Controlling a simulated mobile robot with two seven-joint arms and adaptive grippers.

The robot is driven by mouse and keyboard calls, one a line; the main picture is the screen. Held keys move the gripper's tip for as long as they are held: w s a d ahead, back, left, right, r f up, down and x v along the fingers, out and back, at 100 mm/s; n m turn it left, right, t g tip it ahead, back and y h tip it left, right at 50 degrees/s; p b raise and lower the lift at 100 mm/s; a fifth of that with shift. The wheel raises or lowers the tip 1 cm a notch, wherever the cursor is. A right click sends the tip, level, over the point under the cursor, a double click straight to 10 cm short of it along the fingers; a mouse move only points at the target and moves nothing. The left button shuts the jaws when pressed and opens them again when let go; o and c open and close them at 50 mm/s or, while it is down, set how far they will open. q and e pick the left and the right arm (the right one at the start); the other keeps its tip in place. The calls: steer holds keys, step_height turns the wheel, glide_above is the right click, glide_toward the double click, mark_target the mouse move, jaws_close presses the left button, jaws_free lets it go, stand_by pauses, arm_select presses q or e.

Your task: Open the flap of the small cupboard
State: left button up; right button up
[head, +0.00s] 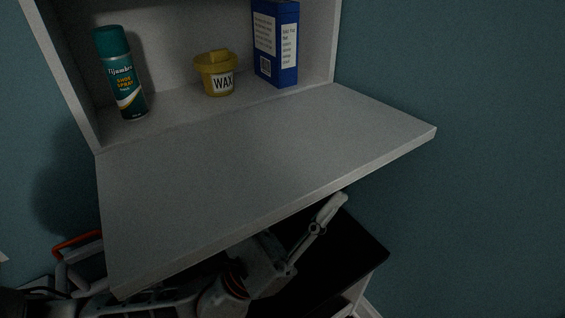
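The small white cupboard (181,116) is on the wall in the head view. Its flap (255,175) is open, folded down and out from the lower edge of the cupboard. It lies close to level, and the inside is exposed. My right gripper is not in view.
Inside stand a green spray can (121,75), a yellow wax tub (214,74) and a blue box (275,44). A dark-topped piece of furniture (352,252) is below the flap. The space right of the flap is clear.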

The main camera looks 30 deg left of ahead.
arm_select(q)
steer(key=shift+r, duration=0.1)
steer(key=v, duration=0.4)
steer(key=shift+s+a+f, duration=0.1)
steer(key=shift+s+f, duration=0.1)
steer(key=shift+f, duration=0.15)
steer(key=s+a, duration=0.6)
steer(key=s, duration=0.4)
steer(key=shift+s, duration=0.4)
steer(key=shift+d+f, duration=0.1)
